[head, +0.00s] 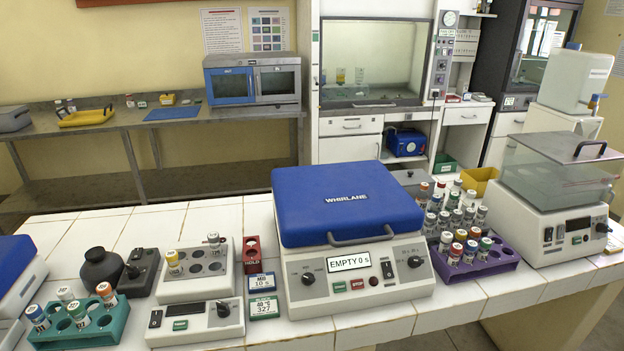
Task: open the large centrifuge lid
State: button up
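The large centrifuge (297,290) stands on the white tiled bench in the middle of the head view. Its blue lid (340,180), marked WHIRLANE, lies down over the body and looks shut. A thin grey handle (362,237) runs along the lid's front edge. The front panel has a display (350,262) reading "EMPTY 0 s", a knob at each side, a green button (339,287) and a red button (374,281). The inside of the centrifuge is hidden by the lid. My gripper is not in view.
A purple rack (484,266) of capped tubes stands close on the centrifuge's right, beside a clear-lidded device (560,235). On its left are small label blocks (263,307), a grey tube block (198,278), a control box (195,322) and a teal rack (88,330).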

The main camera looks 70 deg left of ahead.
aim_at(343, 205)
jog(key=u, duration=0.25)
jog(key=k, duration=0.7)
jog(key=u, duration=1.15)
